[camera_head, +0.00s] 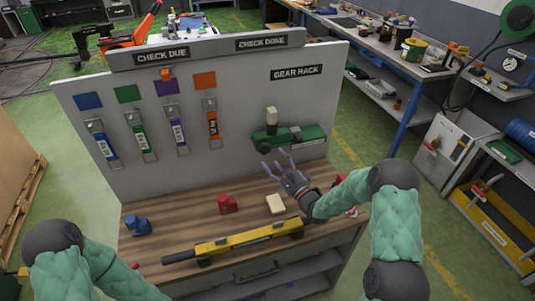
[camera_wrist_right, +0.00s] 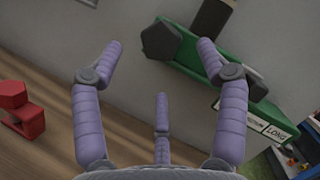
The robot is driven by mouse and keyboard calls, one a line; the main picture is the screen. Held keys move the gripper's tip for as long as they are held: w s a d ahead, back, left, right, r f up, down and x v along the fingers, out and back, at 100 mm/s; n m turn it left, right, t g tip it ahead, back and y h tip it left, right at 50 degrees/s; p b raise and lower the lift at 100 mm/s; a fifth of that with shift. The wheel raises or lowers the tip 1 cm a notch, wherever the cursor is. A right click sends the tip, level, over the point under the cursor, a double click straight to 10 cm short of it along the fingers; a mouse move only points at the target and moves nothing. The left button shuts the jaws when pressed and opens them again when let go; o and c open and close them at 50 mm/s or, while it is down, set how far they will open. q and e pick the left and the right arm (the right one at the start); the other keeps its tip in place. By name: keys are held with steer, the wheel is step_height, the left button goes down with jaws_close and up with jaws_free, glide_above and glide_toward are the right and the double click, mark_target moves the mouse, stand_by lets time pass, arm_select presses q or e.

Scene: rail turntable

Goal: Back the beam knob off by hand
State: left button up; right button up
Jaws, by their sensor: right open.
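A green bar fixture (camera_head: 305,134) is mounted low on the grey panel under the GEAR RACK sign. It also shows in the right wrist view (camera_wrist_right: 185,72), with a label at its lower right end. A dark faceted knob (camera_wrist_right: 160,41) sits at its left end; it shows small in the head view (camera_head: 264,145). My right gripper (camera_head: 277,162) is open and empty, its fingers spread just below and in front of the knob. In the wrist view the knob lies beyond the gap between the fingertips (camera_wrist_right: 157,62), with no clear contact. My left gripper is out of view.
A yellow beam (camera_head: 245,240) with black ends lies along the bench's front edge. A blue piece (camera_head: 138,226), a red piece (camera_head: 228,204) and a cream block (camera_head: 275,204) stand on the wooden top. Several tagged tools hang on the panel's left. A beige-topped dark post (camera_head: 271,120) rises above the fixture.

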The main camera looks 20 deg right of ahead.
mark_target(266, 151)
steer(key=shift+x, duration=2.35)
steer(key=shift+r, duration=0.1)
steer(key=c, duration=1.2)
